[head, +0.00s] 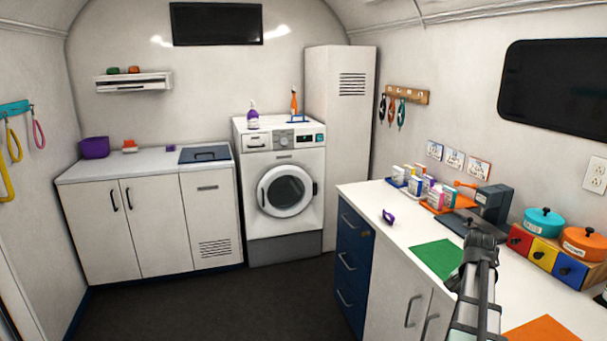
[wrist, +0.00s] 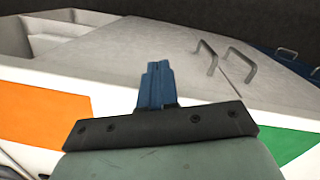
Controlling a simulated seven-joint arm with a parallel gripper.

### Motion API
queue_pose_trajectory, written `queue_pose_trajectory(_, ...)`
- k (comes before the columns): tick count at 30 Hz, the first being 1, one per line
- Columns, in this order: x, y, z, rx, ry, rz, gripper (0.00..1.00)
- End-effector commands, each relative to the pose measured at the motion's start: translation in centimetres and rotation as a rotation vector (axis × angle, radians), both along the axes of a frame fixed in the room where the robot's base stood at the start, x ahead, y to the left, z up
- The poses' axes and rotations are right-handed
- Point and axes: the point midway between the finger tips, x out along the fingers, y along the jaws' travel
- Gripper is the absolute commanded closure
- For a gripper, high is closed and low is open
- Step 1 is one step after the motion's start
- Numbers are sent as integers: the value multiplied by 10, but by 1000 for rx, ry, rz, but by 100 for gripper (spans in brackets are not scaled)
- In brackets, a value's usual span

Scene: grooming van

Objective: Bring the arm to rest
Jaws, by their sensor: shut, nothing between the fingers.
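My arm (head: 472,300) rises from the lower right of the head view, in front of the white counter (head: 400,215). I cannot make out the fingers there. In the wrist view my gripper (wrist: 157,66) shows its blue fingers closed together with nothing between them. The fingers point over the counter edge, toward the cabinet doors and their handles. A green mat (head: 437,257) lies left of the arm on the counter. An orange mat (head: 541,330) lies to its right. Both mats also flank the gripper in the wrist view.
A purple object (head: 388,216) lies on the counter. Small boxes (head: 416,185), a dark machine (head: 490,210), a teal pot (head: 543,221) and an orange pot (head: 584,243) on coloured drawers line the back of the counter. The floor (head: 240,300) is clear.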

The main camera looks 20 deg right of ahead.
Motion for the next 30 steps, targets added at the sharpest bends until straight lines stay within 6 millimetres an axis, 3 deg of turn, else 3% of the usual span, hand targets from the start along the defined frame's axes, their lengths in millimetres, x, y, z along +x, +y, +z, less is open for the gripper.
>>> queue_pose_trajectory(8, 21, 44, -66, 38, 35, 114, 100)
queue_pose_trajectory(17, 34, 115, -155, 88, 85, 278, 100)
queue_pose_trajectory(30, 15, 225, -272, 157, 166, 517, 100)
